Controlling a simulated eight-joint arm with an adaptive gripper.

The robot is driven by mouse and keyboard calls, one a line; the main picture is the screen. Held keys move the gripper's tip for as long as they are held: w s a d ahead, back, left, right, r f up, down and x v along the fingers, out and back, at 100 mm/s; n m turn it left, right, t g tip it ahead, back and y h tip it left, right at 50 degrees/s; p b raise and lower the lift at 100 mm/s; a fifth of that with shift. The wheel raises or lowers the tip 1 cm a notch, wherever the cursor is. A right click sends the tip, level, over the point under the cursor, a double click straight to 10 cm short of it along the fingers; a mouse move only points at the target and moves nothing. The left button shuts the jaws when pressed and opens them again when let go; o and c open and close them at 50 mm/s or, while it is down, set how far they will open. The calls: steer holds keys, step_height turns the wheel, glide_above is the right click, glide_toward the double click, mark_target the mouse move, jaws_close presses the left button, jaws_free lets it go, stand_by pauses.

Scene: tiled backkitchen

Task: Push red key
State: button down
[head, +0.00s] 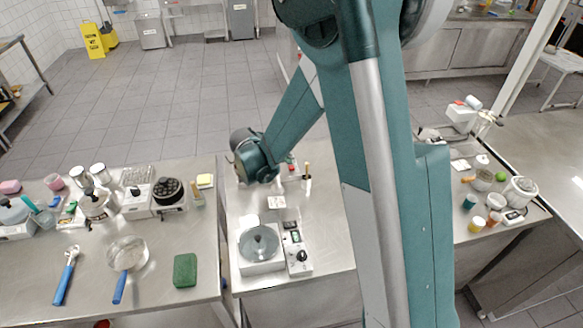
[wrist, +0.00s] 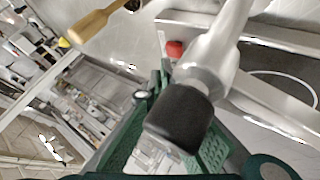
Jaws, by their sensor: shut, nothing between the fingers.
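The red key (wrist: 174,49) is a small rounded red button in the upper middle of the wrist view. It sits on a pale metal surface, just beyond the green fingertips. My gripper (wrist: 161,80) is shut with nothing in it, and its tips point towards the key. Whether they touch the key I cannot tell. In the head view my wrist hangs over the middle table, left of a small device (head: 291,168) with red and green spots. The fingers are not clear there.
A black-ended silver rod (wrist: 178,118) crosses close in front of the fingers. A wooden-handled tool (wrist: 98,22) lies at upper left. On the middle table (head: 330,250) stands a white appliance with a grey round top (head: 260,243).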

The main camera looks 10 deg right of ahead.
steer(key=shift+f+b, duration=0.4)
steer(key=shift+b, duration=0.05)
steer(key=shift+s+d+f+b, duration=0.1)
steer(key=shift+s+f+b, duration=0.15)
steer(key=shift+f+b, duration=0.25)
steer(key=shift+s+f+b, duration=0.2)
steer(key=shift+f+b, duration=0.2)
steer(key=shift+b, duration=0.05)
stand_by(1.5)
steer(key=shift+w+d+r, duration=0.1)
steer(key=shift+w+r, duration=0.1)
steer(key=shift+r, duration=0.1)
stand_by(0.5)
steer(key=shift+r, duration=0.2)
steer(key=shift+w+r+p, duration=0.2)
steer(key=shift+r+p, duration=0.25)
steer(key=shift+w+d+r+p, duration=0.25)
steer(key=shift+w+r+p, duration=0.1)
steer(key=shift+r, duration=0.2)
steer(key=shift+s+a+r, duration=0.15)
steer(key=shift+a+r, duration=0.05)
steer(key=shift+r, duration=0.25)
steer(key=shift+a+r+p, duration=0.1)
steer(key=shift+r+p, duration=0.5)
steer(key=shift+r, duration=0.5)
